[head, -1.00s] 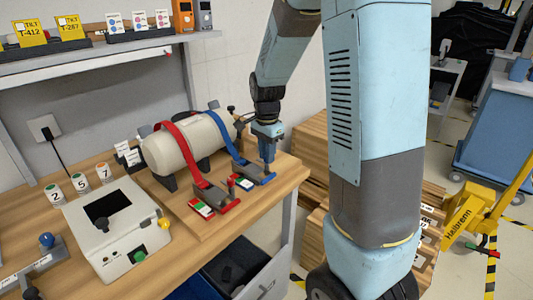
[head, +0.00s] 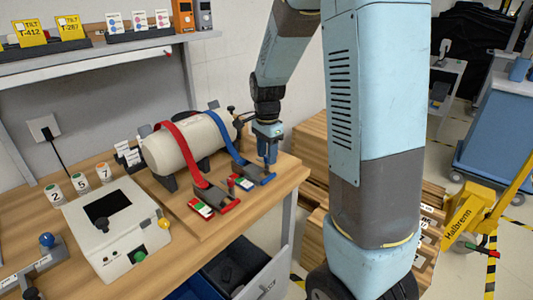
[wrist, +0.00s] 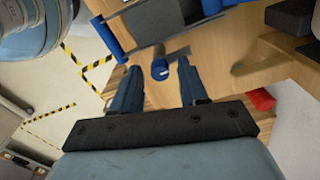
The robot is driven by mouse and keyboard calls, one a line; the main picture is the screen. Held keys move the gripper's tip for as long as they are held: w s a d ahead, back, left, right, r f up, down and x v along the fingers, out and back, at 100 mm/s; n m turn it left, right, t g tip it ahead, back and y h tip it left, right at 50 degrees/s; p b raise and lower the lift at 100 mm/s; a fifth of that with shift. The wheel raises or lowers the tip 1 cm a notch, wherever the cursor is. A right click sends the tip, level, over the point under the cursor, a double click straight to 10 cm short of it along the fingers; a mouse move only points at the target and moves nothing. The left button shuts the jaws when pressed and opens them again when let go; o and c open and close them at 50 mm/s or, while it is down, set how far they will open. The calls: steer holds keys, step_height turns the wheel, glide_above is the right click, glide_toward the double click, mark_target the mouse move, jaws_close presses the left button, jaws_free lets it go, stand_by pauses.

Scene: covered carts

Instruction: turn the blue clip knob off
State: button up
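The blue clip (head: 258,176) sits at the lower end of the blue strap, which runs over a cream cylinder (head: 185,143) on a wooden board. A green-and-white label shows at its near end. In the wrist view, the blue knob (wrist: 160,68) shows as a short round post just ahead of and between my fingertips. My gripper (head: 267,158) points down over the clip; in the wrist view my gripper (wrist: 157,76) has its two fingers apart, with a visible gap to the knob on both sides. In the head view the gripper covers the knob.
The red clip (head: 214,197) with its red strap lies just left of the blue one. A white box (head: 116,226) with green and yellow knobs stands further left. An upper shelf (head: 90,62) runs along the wall. The floor with yellow-black tape lies to the right.

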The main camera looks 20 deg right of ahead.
steer(key=shift+o, duration=0.2)
steer(key=shift+r, duration=0.1)
step_height(320, 180, up, 14)
steer(key=shift+f, duration=0.25)
stand_by(0.6)
steer(key=s+r+n+t, duration=0.2)
steer(key=s+n, duration=0.5)
steer(key=s, duration=0.4)
steer(key=s+r+n+t, duration=0.2)
steer(key=s+n, duration=0.5)
steer(key=s, duration=0.5)
steer(key=shift+r+n+t, duration=0.3)
steer(key=shift+r+t, duration=0.05)
steer(key=shift+t, duration=0.45)
